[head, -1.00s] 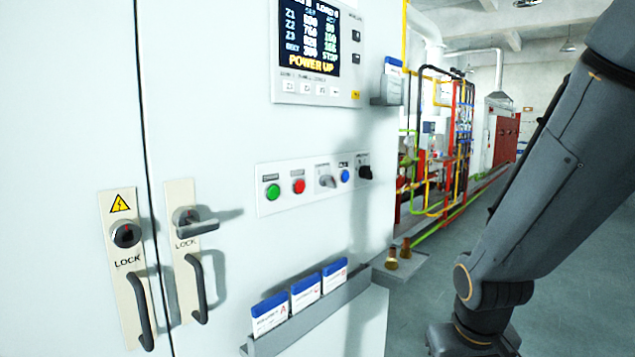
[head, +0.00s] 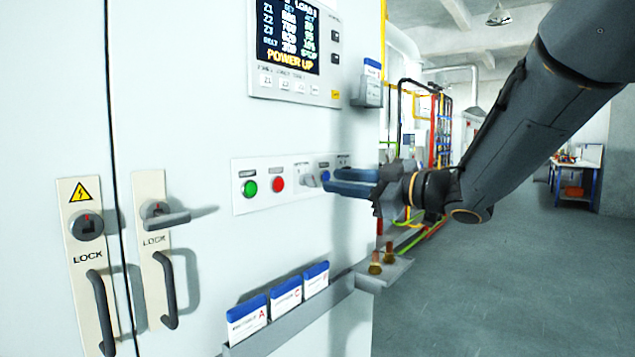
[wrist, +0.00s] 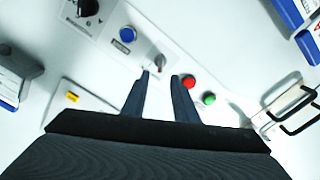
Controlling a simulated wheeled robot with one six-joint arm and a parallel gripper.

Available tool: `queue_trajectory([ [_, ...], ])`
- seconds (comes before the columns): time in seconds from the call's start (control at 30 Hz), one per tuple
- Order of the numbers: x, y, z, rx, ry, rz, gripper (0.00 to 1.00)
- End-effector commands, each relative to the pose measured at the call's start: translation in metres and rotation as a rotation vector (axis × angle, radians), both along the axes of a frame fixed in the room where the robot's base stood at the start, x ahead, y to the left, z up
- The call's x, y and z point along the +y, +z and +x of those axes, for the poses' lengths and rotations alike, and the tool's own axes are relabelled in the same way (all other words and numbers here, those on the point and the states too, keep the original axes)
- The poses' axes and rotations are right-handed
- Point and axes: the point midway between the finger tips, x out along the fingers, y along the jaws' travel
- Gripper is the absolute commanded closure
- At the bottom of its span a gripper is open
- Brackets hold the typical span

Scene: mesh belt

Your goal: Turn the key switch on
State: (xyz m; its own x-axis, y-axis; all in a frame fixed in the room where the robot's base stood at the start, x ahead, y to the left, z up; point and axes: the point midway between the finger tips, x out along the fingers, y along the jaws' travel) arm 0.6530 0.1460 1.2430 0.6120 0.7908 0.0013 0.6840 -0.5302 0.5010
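The control panel (head: 240,205) on the pale cabinet carries a row of controls. A grey lever-like switch, seemingly the key switch (head: 308,181), sits between the red and blue buttons; it also shows in the wrist view (wrist: 159,61), with its grip slanting. My gripper (head: 326,182) reaches in from the right, its fingertips close to this switch. In the wrist view my gripper (wrist: 160,75) has its two dark fingers apart, with the switch just beyond the gap between the tips. Contact cannot be told. The black rotary knob (wrist: 86,8) is hidden behind my gripper in the head view.
A green button (head: 250,188), a red button (head: 278,184) and a blue button (wrist: 128,34) flank the switch. Above is a display (head: 290,38) reading POWER UP. Below, a card rack (head: 300,322) juts out. Door handles (head: 165,290) stand at left.

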Motion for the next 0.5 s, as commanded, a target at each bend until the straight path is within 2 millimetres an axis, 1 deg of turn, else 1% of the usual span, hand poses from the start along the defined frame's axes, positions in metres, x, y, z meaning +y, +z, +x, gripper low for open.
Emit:
queue_trajectory([
  [0.03,0.007,0.0,0.004,0.0,0.003,-0.001,0.73],
  [0.3,0.039,0.0,0.029,0.002,0.0,0.0,0.73],
  [0.5,0.052,0.0,0.041,0.001,-0.003,0.0,0.73],
])
